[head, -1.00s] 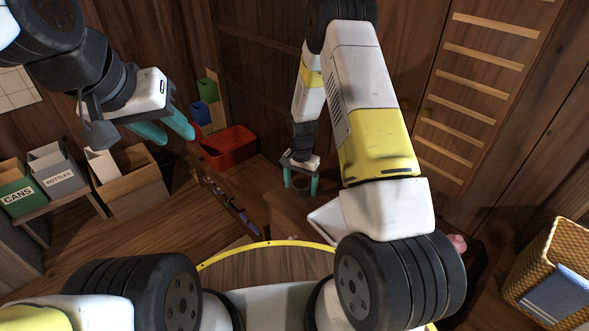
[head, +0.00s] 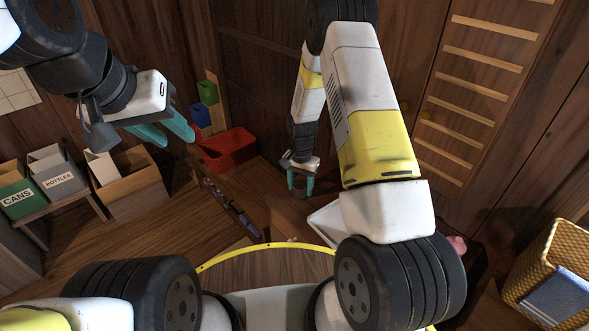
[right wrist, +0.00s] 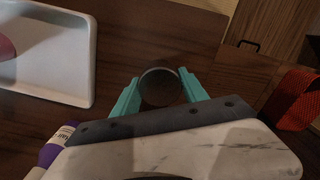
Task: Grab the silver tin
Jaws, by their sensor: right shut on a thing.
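The silver tin (right wrist: 160,88) looks dark and round in the right wrist view, its round end facing the camera. It sits between the two teal fingers of my right gripper (right wrist: 161,96), which is shut on it from both sides. In the head view the tin (head: 299,182) is small and partly hidden by the gripper (head: 300,186), low over the brown wooden surface. I cannot tell whether it touches that surface. My left gripper (head: 163,131) is open and empty, up at the left, far from the tin.
A white tray (right wrist: 88,60) lies close to the tin. A purple-and-white container (right wrist: 55,145) is beside my right gripper. A red bin (head: 228,150) stands behind to the left. Boxes labelled CANS (head: 17,192) and BOTTLES (head: 58,178) are far left; a wicker basket (head: 535,262) is right.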

